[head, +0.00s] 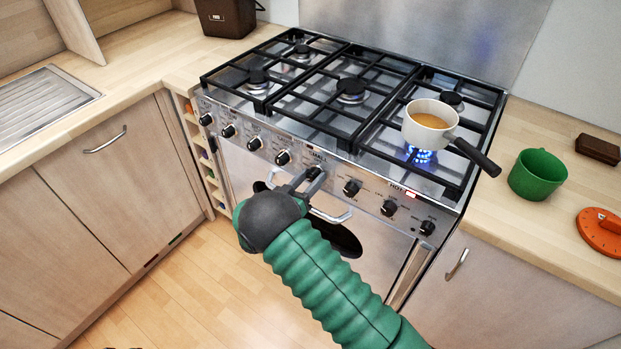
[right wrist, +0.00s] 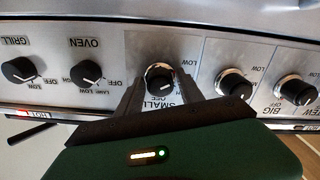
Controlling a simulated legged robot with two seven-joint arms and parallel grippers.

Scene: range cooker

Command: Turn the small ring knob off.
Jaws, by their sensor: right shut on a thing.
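The small ring knob (right wrist: 159,77), black with a pale collar, sits above the upside-down label SMALL in the right wrist view. In the head view it (head: 314,173) is partly covered by my gripper. My right gripper (head: 301,182) reaches the front panel of the cooker. Its two fingers (right wrist: 157,95) lie either side of the knob and are shut on it. The knob's pointer is hard to read. A blue flame (head: 421,156) burns under a white saucepan (head: 430,124) on the front right ring. My left gripper is not in view.
An oven knob (right wrist: 86,73) and another knob (right wrist: 233,83) flank the held knob. An oven handle (head: 331,215) runs below the panel. A green mug (head: 537,174) and an orange round thing (head: 600,231) stand on the right counter. The saucepan's handle (head: 476,157) overhangs the cooker's right edge.

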